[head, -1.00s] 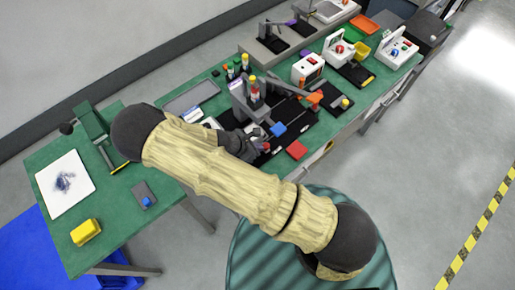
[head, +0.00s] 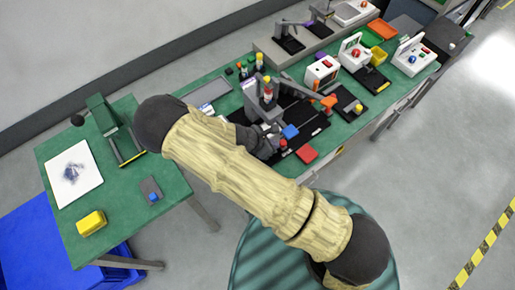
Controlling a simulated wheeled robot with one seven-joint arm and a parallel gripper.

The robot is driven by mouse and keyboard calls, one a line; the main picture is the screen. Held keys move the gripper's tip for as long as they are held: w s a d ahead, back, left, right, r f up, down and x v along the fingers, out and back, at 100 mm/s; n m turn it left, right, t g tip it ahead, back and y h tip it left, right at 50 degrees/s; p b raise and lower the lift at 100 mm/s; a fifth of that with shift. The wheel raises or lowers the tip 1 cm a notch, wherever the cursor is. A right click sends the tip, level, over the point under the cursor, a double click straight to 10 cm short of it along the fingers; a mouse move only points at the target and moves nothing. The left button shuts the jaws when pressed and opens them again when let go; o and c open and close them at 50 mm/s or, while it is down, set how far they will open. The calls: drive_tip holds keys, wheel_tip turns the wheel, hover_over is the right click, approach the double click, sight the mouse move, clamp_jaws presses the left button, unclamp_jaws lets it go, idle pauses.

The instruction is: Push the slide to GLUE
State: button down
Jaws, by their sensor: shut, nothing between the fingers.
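My gripper (head: 276,140) is shut and empty, low over the middle bench at a dark station with black rails (head: 307,125). It is small and partly hidden by my arm. A blue block (head: 290,131) is just right of the fingers, and a flat red block (head: 306,153) lies lower right. A small red knob (head: 283,145) is close to the fingertips; I cannot tell whether they touch. An upright grey fixture (head: 262,95) stands behind the gripper. Which part is the slide, and any GLUE lettering, cannot be made out.
An orange-tipped arm fixture (head: 328,101) is right of the station. A white box (head: 322,73) stands behind it. The left table holds a white board (head: 73,173), a yellow block (head: 91,222) and a green press (head: 108,122). Floor is clear at the right.

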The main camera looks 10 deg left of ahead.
drive_tip(key=shift+a+r, duration=0.15)
drive_tip(key=shift+a, duration=0.15)
drive_tip(key=s+a, duration=0.1)
drive_tip(key=s+a+r, duration=0.1)
drive_tip(key=a, duration=0.1)
drive_tip(key=shift+s+a, duration=0.2)
drive_tip(key=shift+s, duration=0.15)
drive_tip(key=b+v, duration=0.1)
drive_tip(key=v, duration=0.7)
drive_tip(key=shift+r+b, duration=0.3)
drive_tip(key=shift+r, duration=0.1)
drive_tip(key=s+d+r+m+g+y, duration=0.1)
drive_tip(key=d+r+m+y, duration=0.2)
drive_tip(key=d+r+m, duration=0.6)
drive_tip(key=s+d+r+m+y, duration=0.2)
drive_tip(key=d+r+m, duration=0.7)
drive_tip(key=d+m, duration=0.5)
drive_tip(key=shift+r+m+g+y, duration=0.4)
drive_tip(key=shift+m+y, duration=0.4)
